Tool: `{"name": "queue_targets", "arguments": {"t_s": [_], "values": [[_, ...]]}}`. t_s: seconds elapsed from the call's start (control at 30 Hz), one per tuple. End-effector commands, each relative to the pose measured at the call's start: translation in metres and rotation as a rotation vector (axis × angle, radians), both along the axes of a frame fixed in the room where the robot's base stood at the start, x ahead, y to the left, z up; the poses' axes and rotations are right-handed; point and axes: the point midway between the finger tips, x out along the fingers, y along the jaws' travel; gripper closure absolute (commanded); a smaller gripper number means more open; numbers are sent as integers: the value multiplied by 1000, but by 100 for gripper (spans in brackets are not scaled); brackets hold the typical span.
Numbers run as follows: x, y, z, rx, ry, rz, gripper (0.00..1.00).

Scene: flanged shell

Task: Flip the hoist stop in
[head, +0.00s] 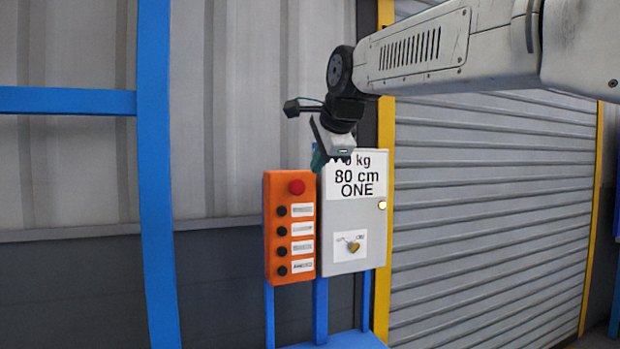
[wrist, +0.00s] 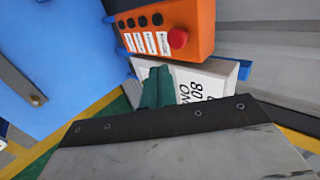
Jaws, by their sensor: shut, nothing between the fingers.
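The orange control box (head: 278,255) stands upright on blue posts in the head view. A round red button (head: 297,187) sits at its top, with a column of black buttons and white labels below. The wrist view shows the box (wrist: 200,22) and the red button (wrist: 178,38) too. My gripper (head: 318,162) is in front of the top left of the grey cabinet, above and right of the red button. Its teal fingers (wrist: 157,88) are shut and empty, apart from the red button in the wrist view. Label wording is too small to read.
A blue upright (head: 155,180) is at left. A roller shutter (head: 490,210) fills the right.

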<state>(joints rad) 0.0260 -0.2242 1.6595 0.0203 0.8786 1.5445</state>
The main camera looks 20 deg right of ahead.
Motion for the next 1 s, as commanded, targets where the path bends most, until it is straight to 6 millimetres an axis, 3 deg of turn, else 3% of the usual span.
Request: {"name": "queue_targets", "arguments": {"t_s": [0.3,0.83,1.0], "values": [[-25,1,23,0,0,1,100],[-26,-1,23,-4,1,2,100],[-28,-1,17,-114,27,106,100]]}}
